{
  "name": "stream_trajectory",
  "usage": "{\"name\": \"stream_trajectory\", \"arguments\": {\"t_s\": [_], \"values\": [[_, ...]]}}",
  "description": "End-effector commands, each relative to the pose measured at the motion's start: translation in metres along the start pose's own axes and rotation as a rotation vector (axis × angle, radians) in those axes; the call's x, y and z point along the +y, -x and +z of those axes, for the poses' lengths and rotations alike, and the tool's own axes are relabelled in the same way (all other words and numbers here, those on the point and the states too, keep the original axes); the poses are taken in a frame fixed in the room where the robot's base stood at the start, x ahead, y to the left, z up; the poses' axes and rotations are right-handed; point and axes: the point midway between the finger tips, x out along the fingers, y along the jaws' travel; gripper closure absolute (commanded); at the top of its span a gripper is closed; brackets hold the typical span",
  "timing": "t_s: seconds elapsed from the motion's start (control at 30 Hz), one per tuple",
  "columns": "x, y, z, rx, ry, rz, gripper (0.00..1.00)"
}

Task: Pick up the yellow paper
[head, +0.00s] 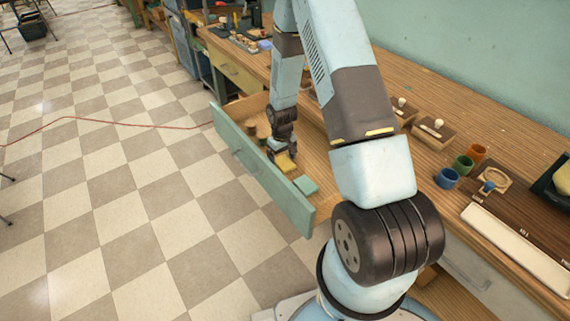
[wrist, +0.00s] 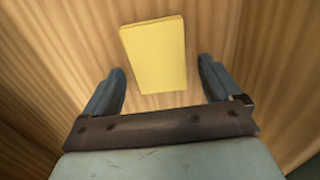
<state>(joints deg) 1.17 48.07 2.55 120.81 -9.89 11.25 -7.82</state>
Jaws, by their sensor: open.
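The yellow paper (wrist: 155,55) is a flat yellow rectangle with some thickness, like a small pad, lying on a wooden surface in the wrist view. It also shows in the head view inside the open drawer (head: 238,160), partly hidden by my gripper (head: 284,158). My gripper is open and empty in the wrist view (wrist: 162,82), with one finger to each side of the paper's near end. I cannot tell whether the fingertips have reached the paper's height.
A green block or pad (head: 306,185) lies in the drawer to the right of the paper. Round brown items (head: 262,126) sit at its back left. The green drawer front and wooden side walls surround my gripper. Blue, green and orange cups (head: 464,164) stand on the bench top.

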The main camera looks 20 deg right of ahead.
Motion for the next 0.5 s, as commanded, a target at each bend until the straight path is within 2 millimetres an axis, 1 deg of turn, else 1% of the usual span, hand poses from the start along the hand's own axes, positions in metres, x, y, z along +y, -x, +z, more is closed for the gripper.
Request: {"name": "stream_trajectory", "arguments": {"t_s": [0.1,0.5], "values": [[0.0000,0.0003,0.0000,0.000,0.000,0.000,0.09],[0.0001,0.0004,0.0001,0.000,0.000,0.000,0.48]]}}
